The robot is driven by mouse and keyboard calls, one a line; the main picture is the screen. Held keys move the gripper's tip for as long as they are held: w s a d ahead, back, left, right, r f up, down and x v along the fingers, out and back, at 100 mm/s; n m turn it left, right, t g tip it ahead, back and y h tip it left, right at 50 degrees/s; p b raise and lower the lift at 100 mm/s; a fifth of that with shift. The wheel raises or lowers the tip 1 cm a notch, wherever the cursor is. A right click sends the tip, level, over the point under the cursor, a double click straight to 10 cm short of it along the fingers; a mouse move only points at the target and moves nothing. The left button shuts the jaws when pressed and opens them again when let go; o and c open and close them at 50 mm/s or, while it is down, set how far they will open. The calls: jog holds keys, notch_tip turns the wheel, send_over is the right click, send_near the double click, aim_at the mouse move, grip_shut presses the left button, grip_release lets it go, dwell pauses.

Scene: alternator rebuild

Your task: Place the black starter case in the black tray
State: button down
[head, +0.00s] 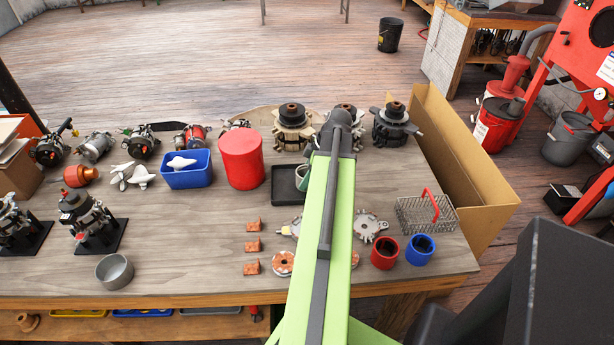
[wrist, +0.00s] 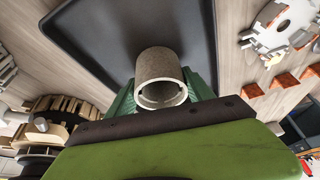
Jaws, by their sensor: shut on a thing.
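The black tray (head: 283,186) lies on the workbench in the middle of the head view, its right part hidden behind my arm. It also fills the upper middle of the wrist view (wrist: 110,28). My gripper (wrist: 160,92) is shut on a short hollow cylinder, the starter case (wrist: 160,66), which looks grey-brown rather than black in the wrist view. The green fingers are on both sides of it. The case is over the tray floor; I cannot tell whether it touches it. In the head view the case is mostly hidden by my arm.
A red canister (head: 241,160) and a blue bin (head: 187,170) stand left of the tray. Rotors (head: 294,125) stand behind it. Copper pieces (head: 253,245) lie in front. A wire basket (head: 425,213) and red and blue cups stand right. A grey cup (head: 115,271) stands front left.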

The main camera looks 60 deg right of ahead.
jog(key=shift+c, duration=2)
grip_release()
jog(key=shift+s+r+p, duration=0.1)
jog(key=shift+r+p, duration=0.45)
jog(key=shift+p, duration=0.1)
jog(key=p+v, duration=1)
jog(key=v, duration=0.1)
jog(key=shift+s, duration=0.1)
